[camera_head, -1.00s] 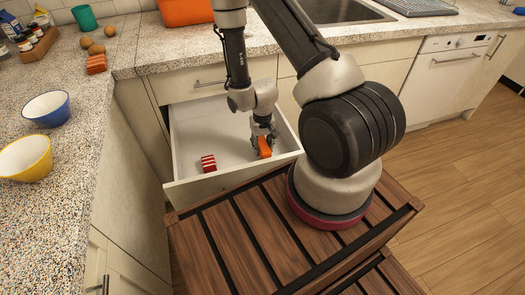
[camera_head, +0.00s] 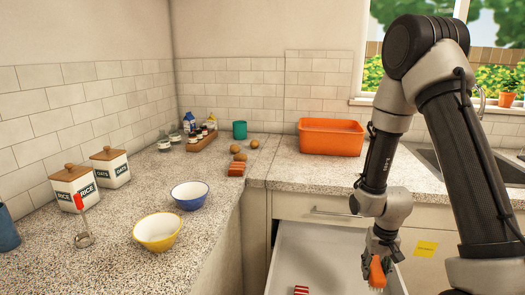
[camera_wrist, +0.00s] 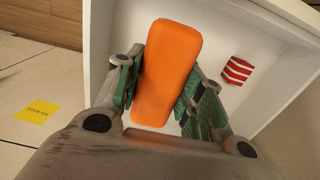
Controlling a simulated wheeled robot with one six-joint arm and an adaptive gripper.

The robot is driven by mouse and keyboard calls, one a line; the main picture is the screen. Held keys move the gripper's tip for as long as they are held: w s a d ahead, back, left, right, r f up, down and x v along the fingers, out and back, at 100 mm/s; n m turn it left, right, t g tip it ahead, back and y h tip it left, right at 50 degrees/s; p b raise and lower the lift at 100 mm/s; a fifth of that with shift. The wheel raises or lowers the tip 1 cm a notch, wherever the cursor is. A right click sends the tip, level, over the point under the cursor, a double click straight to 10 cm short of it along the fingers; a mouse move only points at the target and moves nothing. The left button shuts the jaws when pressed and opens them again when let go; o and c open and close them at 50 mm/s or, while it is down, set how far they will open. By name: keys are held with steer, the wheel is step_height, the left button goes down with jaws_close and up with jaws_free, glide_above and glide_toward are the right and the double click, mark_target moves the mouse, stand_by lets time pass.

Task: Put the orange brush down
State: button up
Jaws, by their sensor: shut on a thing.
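My gripper (camera_head: 379,256) points down, shut on the orange brush (camera_head: 376,273) near the right side of the open drawer (camera_head: 322,262). In the wrist view the orange brush (camera_wrist: 166,70) shows its smooth orange back between the two green-padded fingers, with the white drawer interior behind it. Pale bristles show under it in the head view. I cannot tell whether the bristles touch the drawer floor. A red-and-white striped object (camera_wrist: 237,70) lies in the drawer, apart from the brush; only its top shows in the head view (camera_head: 301,290).
The counter holds a blue bowl (camera_head: 189,195), a yellow bowl (camera_head: 157,232), an orange bin (camera_head: 331,137), a green cup (camera_head: 239,130) and an orange striped block (camera_head: 236,169). A yellow note (camera_head: 426,249) is on the cabinet front right of the drawer. The counter edge lies behind the drawer.

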steer(key=w+a+r+n, duration=0.1)
steer(key=w+a+r, duration=0.1)
steer(key=w, duration=0.3)
steer(key=w+a+r+n, duration=0.1)
steer(key=w+a+r, duration=0.1)
steer(key=w+r, duration=0.2)
steer(key=shift+w+a+r, duration=0.25)
steer(key=shift+w+a, duration=0.1)
steer(key=shift+w, duration=0.6)
